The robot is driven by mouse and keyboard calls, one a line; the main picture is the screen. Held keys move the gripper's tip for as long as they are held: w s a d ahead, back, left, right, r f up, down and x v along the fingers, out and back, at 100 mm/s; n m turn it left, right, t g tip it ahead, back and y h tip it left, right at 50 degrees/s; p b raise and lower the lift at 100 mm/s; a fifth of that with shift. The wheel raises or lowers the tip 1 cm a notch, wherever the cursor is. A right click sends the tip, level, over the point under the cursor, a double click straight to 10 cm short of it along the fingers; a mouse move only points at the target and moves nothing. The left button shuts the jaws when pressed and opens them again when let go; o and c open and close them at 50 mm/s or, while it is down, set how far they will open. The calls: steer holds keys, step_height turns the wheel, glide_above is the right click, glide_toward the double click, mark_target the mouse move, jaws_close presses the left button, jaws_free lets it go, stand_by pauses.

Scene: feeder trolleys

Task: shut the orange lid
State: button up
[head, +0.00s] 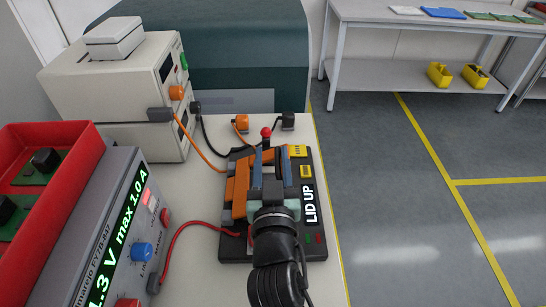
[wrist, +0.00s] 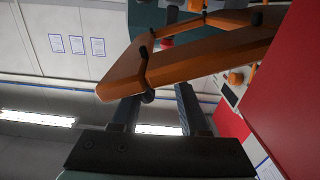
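The orange lid (head: 240,188) belongs to a black fixture (head: 312,235) on the bench, whose label reads "LID UP". In the head view my arm and gripper (head: 272,178) cover part of the lid and the middle of the fixture. In the wrist view the orange lid (wrist: 190,66) slants across the picture, tilted, just beyond my fingertips. My gripper (wrist: 157,97) is open, with a clear gap between its two fingers and nothing held there. Whether a fingertip touches the lid I cannot tell.
A red-knobbed part (head: 266,132) stands at the fixture's back. A power supply (head: 115,225) with a red cable, a red bin (head: 85,150) and beige instruments (head: 130,85) stand left. A dark teal box (head: 245,50) stands behind. Floor to the right is clear.

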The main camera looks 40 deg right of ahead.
steer(key=shift+d+r, duration=0.1)
steer(key=shift+d, duration=0.05)
steer(key=shift+s, duration=0.1)
steer(key=b+v, duration=0.3)
steer(key=v, duration=1)
stand_by(0.4)
